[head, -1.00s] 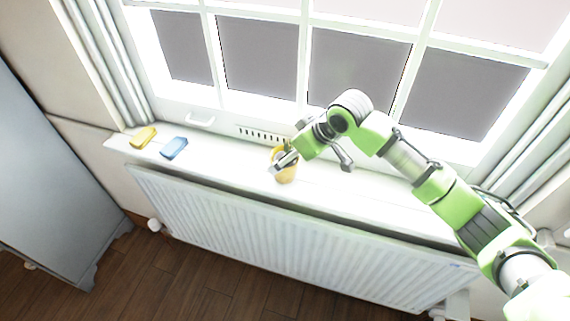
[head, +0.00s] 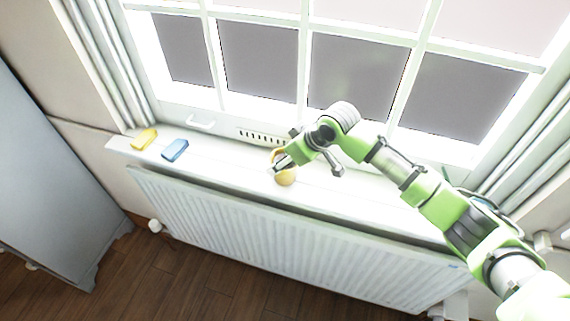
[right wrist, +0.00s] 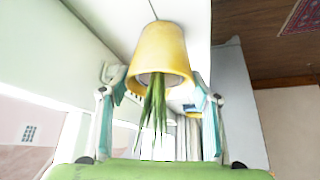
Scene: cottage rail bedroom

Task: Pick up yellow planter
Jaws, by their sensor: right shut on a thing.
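The yellow planter (head: 286,179) is at the windowsill, mostly hidden behind my right gripper (head: 283,165) in the head view. In the right wrist view the yellow planter (right wrist: 163,53) sits between the two fingers of my right gripper (right wrist: 158,92), with green leaves (right wrist: 153,108) coming out of its open end. The right gripper is shut on the planter near its rim. Whether the planter touches the sill is hard to tell. My left gripper is in neither view.
A yellow block-like item (head: 144,138) and a blue one (head: 175,150) lie at the left end of the white windowsill (head: 225,165). A white radiator (head: 290,240) is below it, and a grey cabinet (head: 50,170) stands at left. The sill is clear between the blue item and the planter.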

